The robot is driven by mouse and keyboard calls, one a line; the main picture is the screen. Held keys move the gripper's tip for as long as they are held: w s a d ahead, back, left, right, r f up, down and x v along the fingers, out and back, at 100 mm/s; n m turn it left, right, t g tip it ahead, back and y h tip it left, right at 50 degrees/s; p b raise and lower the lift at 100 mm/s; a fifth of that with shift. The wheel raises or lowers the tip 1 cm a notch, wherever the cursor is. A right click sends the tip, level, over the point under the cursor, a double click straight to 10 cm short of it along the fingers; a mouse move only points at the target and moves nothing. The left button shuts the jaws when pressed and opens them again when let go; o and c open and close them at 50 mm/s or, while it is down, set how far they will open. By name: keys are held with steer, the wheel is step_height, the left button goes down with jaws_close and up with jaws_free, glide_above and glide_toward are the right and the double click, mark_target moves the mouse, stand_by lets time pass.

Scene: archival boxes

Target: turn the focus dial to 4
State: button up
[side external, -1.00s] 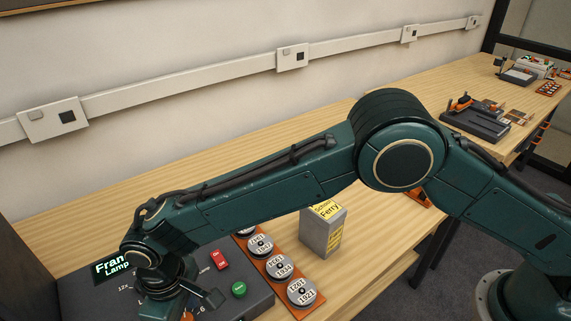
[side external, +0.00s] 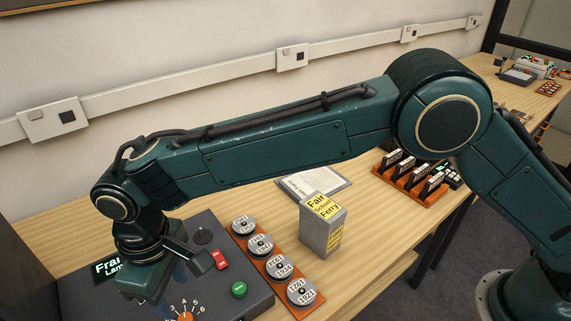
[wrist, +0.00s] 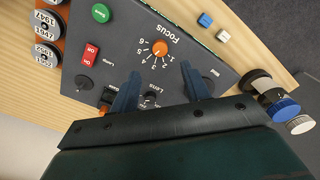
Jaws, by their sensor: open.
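The focus dial (wrist: 160,48) is a small orange knob on a dark grey control panel (wrist: 120,25), with the numbers 1 to 6 printed around it. In the side view the dial (side external: 186,316) shows at the bottom edge, partly cut off, with 3 to 6 legible. I cannot tell which number its pointer faces. My gripper (wrist: 160,82) is open and empty in the wrist view, its two fingers apart over the panel and the dial just beyond their tips, apart from them. In the side view my wrist hides part of the panel.
The panel also has a red switch (side external: 219,260), a green button (side external: 239,289), a black knob (side external: 203,236) and a lit display (side external: 106,267). An orange rack of labelled reels (side external: 266,258) and a grey box with a yellow label (side external: 321,232) stand to the right.

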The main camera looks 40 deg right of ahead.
steer(key=shift+r, duration=2.5)
steer(key=d+r+m+t, duration=0.1)
steer(key=d+r, duration=0.4)
steer(key=d, duration=0.4)
steer(key=d+r+m+t+y, duration=0.1)
steer(key=d+r+m, duration=0.1)
steer(key=d+r, duration=0.45)
steer(key=d+r+m, duration=0.1)
steer(key=d+r, duration=0.3)
steer(key=d, duration=0.6)
steer(key=s+d+r+m+t, duration=0.1)
steer(key=s+d+m+t, duration=0.15)
steer(key=s+d, duration=0.9)
steer(key=s+d+f+m+t+h, duration=0.1)
steer(key=s+d+f, duration=0.3)
steer(key=s+d, duration=0.4)
steer(key=shift+s+f+m, duration=0.25)
steer(key=shift+m, duration=0.5)
